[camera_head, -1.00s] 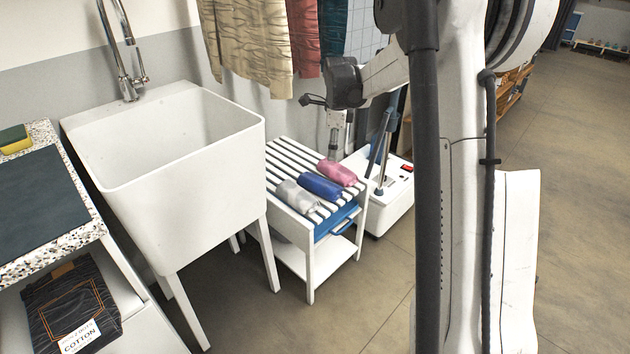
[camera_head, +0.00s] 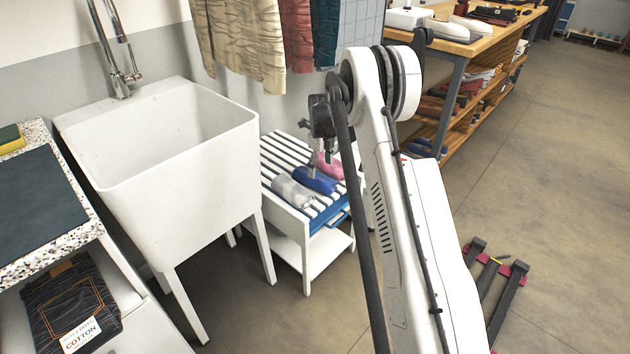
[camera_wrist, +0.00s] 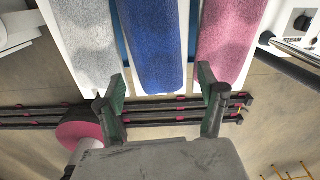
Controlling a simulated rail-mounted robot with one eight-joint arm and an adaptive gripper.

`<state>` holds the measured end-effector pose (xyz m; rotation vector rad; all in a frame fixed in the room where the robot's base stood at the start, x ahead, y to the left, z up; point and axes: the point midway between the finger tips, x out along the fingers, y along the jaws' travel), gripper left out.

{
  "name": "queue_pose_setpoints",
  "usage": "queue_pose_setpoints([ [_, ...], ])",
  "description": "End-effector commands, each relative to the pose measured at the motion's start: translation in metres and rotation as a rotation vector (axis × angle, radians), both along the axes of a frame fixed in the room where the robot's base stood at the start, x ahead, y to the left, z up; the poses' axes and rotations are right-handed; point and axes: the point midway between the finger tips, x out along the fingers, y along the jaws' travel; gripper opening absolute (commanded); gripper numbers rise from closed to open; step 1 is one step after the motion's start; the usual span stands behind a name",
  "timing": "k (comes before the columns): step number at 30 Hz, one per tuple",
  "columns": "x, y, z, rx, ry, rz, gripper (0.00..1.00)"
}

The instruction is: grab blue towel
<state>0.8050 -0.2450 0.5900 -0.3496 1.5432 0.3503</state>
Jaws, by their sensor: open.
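The blue towel (camera_head: 316,181) is rolled and lies on the white slatted top of a small stand (camera_head: 277,158), between a grey towel (camera_head: 294,192) and a pink towel (camera_head: 330,166). In the wrist view the blue towel (camera_wrist: 151,45) runs up the middle, with the grey towel (camera_wrist: 84,45) on the left and the pink towel (camera_wrist: 228,40) on the right. My gripper (camera_wrist: 163,88) is open and empty, its fingers spread to either side of the blue towel's near end. Contact cannot be told.
A white sink (camera_head: 165,140) stands left of the stand. Garments (camera_head: 250,45) hang behind it. A wooden workbench (camera_head: 490,40) is at the back right. A dark rack with pink parts (camera_head: 493,275) is on the floor at right. A blue drawer (camera_head: 329,219) sits under the slats.

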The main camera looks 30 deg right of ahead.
Motion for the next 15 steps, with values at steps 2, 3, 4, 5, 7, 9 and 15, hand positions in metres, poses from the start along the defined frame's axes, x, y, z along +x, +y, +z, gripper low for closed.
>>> queue_pose_setpoints([
  [2, 0.0, 0.0, -0.008, 0.0, 0.0, 0.001, 0.71],
  [3, 0.0, 0.001, -0.01, 0.0, 0.0, 0.001, 0.71],
  [4, 0.0, 0.001, -0.012, 0.0, 0.0, 0.001, 0.71],
  [5, 0.001, 0.001, -0.014, 0.0, 0.0, 0.001, 0.71],
  [7, 0.001, 0.003, -0.023, 0.0, 0.0, 0.002, 0.71],
  [9, 0.002, 0.004, -0.034, 0.0, 0.0, 0.002, 0.71],
  [15, 0.002, 0.005, -0.057, 0.0, -0.001, 0.002, 0.71],
])
